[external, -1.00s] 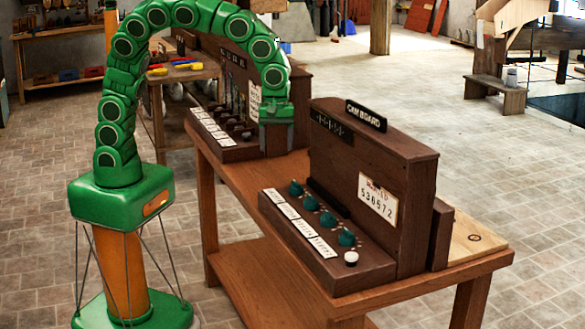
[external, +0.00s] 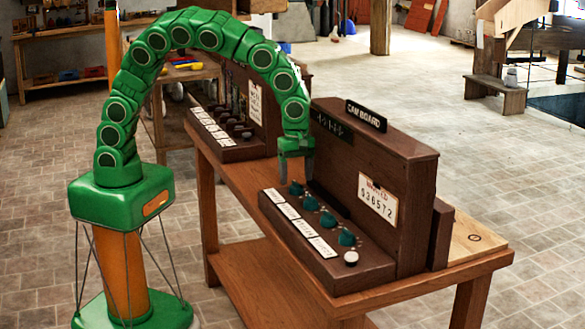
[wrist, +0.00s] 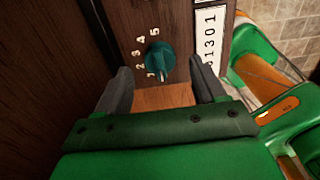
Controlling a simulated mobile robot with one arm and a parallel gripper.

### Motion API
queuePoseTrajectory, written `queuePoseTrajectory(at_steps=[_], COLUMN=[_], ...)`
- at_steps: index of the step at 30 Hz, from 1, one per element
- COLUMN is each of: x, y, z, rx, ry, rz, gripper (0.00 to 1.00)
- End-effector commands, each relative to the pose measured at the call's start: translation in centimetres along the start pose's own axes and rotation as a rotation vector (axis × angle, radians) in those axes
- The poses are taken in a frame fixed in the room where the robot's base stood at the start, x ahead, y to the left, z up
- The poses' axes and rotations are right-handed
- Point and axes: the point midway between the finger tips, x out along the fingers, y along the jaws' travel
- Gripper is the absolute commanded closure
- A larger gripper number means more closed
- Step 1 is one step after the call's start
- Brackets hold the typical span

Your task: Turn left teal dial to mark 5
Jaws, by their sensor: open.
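The left teal dial (external: 296,188) is the farthest-left knob in the row on the cam board's sloped brown panel. In the wrist view, the teal dial (wrist: 160,61) is ringed by the numbers 1 to 5. Its pale pointer line is at the lower side, close to the 1. My gripper (external: 296,172) is just above this dial in the external view. In the wrist view, my gripper (wrist: 162,76) is open, with one dark finger on each side of the dial. The fingers look apart from it.
More teal dials (external: 328,220) and a white knob (external: 351,257) stand to the right on the same panel. White label cards (external: 305,228) line its front. The upright cam board (external: 375,175) rises behind. A second brown console (external: 240,150) stands to the left.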

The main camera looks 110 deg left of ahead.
Motion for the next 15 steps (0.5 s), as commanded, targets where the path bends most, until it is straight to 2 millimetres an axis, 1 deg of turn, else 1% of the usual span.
queuePoseTrajectory(at_steps=[1,3,6,9,15], x=[0.8,1.7,2.5,2.9,2.9], y=[-0.1,-0.1,0.0,0.0,0.0], z=[0.0,0.0,0.0,0.0,0.0], rx=[0.001,0.001,0.001,0.001,0.001], ry=[0.002,0.002,0.0,0.0,-0.001], rz=[-0.004,-0.004,0.0,0.001,0.001], gripper=[0.3,0.3,0.3,0.3,0.3])
